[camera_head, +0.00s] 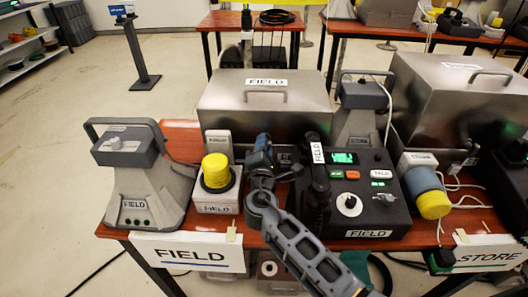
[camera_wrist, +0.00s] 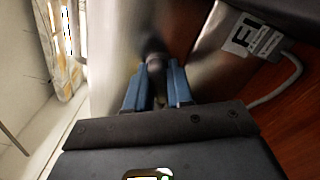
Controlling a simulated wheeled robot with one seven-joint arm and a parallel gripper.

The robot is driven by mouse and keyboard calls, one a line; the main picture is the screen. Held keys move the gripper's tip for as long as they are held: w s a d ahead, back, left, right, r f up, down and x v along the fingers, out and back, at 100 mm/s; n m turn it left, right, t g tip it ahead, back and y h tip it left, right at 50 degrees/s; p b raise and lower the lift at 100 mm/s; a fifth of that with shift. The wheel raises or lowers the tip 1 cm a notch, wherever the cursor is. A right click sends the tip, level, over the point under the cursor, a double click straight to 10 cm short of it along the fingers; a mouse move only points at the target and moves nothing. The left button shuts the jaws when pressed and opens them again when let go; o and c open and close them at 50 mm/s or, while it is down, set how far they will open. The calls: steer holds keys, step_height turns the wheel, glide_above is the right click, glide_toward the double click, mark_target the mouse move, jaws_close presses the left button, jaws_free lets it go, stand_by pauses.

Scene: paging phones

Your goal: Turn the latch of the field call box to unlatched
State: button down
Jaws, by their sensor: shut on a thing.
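The field call box (camera_head: 225,105) appears to be the steel box with a FIELD label and a handle on its lid, at the back of the table. Its metal face also shows in the wrist view (camera_wrist: 112,50). My gripper (camera_head: 263,142) is at the front of this box, right of the yellow button. In the wrist view its blue fingers (camera_wrist: 158,88) are closed on a dark, rounded latch (camera_wrist: 154,50) on the metal face. The fingers hide part of the latch, and its turned position cannot be told. In the head view my arm hides the latch.
A yellow button unit (camera_head: 216,172) stands just left of my gripper. A black phone console (camera_head: 375,205) stands close on the right, and a grey FIELD unit (camera_head: 140,180) at the far left. A second steel box (camera_head: 440,85) is at the right.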

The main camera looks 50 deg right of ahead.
steer(key=m+b, duration=0.2)
steer(key=b, duration=0.1)
steer(key=m+b, duration=0.1)
steer(key=shift+f+m, duration=0.25)
steer(key=shift+m, duration=0.15)
steer(key=shift+r+m+b, duration=0.1)
steer(key=shift+m+b, duration=0.7)
steer(key=shift+b, duration=0.15)
steer(key=c, duration=1.1)
jaws_free()
steer(key=shift+r, duration=0.1)
steer(key=shift+r, duration=0.1)
